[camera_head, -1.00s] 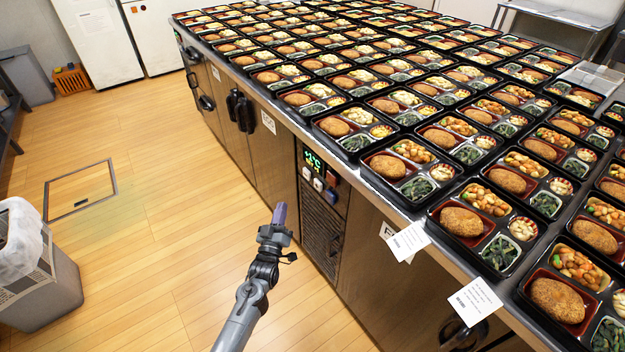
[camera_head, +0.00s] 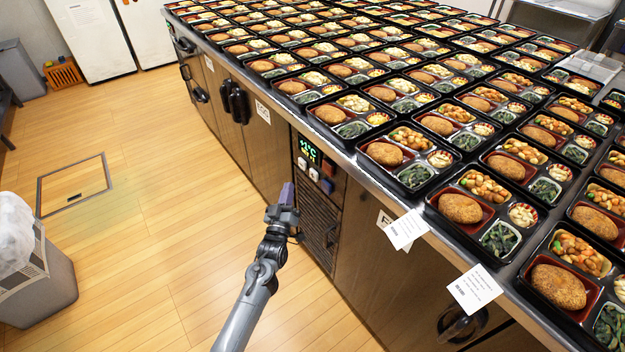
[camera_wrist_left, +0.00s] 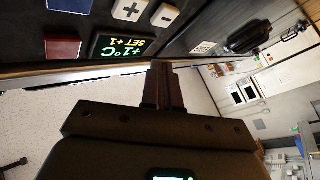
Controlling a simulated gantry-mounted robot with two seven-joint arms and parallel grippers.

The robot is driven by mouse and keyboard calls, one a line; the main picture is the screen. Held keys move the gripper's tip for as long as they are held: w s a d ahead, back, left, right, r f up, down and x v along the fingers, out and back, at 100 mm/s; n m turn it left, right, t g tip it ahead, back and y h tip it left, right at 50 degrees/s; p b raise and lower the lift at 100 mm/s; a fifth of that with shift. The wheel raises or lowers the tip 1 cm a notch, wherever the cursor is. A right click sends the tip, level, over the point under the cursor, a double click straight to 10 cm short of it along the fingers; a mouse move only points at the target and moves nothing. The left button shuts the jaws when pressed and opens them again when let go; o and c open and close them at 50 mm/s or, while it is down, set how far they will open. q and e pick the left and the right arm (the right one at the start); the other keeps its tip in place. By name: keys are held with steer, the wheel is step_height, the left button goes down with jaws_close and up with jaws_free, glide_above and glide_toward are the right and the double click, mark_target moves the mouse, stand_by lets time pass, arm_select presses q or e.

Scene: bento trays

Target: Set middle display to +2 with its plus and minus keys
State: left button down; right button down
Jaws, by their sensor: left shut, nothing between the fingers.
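The lit display (camera_head: 309,150) is on the counter's front panel. In the left wrist view the display (camera_wrist_left: 121,47) appears upside down and reads +1°C, with SET +1. Beside it there are a white plus key (camera_wrist_left: 130,9) and a white minus key (camera_wrist_left: 165,15). Both keys show small in the head view, below the display. My left gripper (camera_head: 287,192) is shut and empty, in front of the panel and lower than the keys in the head view. In the wrist view its fingertips (camera_wrist_left: 162,68) appear apart from the keys. My right gripper is not in view.
A vent grille (camera_head: 318,226) is under the controls. Bento trays cover the counter, and paper labels (camera_head: 406,229) hang over its edge. The wooden floor (camera_head: 165,225) at left is largely clear.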

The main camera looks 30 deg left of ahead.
mark_target(314, 175)
arm_select(q)
steer(key=shift+w+d+b, duration=0.3)
steer(key=shift+w+b, duration=0.2)
steer(key=shift+w, duration=0.35)
steer(key=shift+w+d+b, duration=0.3)
steer(key=shift+w+b, duration=0.25)
steer(key=shift+w, duration=0.3)
steer(key=shift+w+d+b, duration=0.3)
steer(key=shift+w+b, duration=0.2)
steer(key=shift+w, duration=0.35)
steer(key=shift+w+d, duration=0.1)
steer(key=shift+w, duration=0.1)
steer(key=shift+w+d, duration=0.1)
steer(key=shift+w, duration=0.1)
steer(key=shift+w, duration=0.15)
stand_by(0.6)
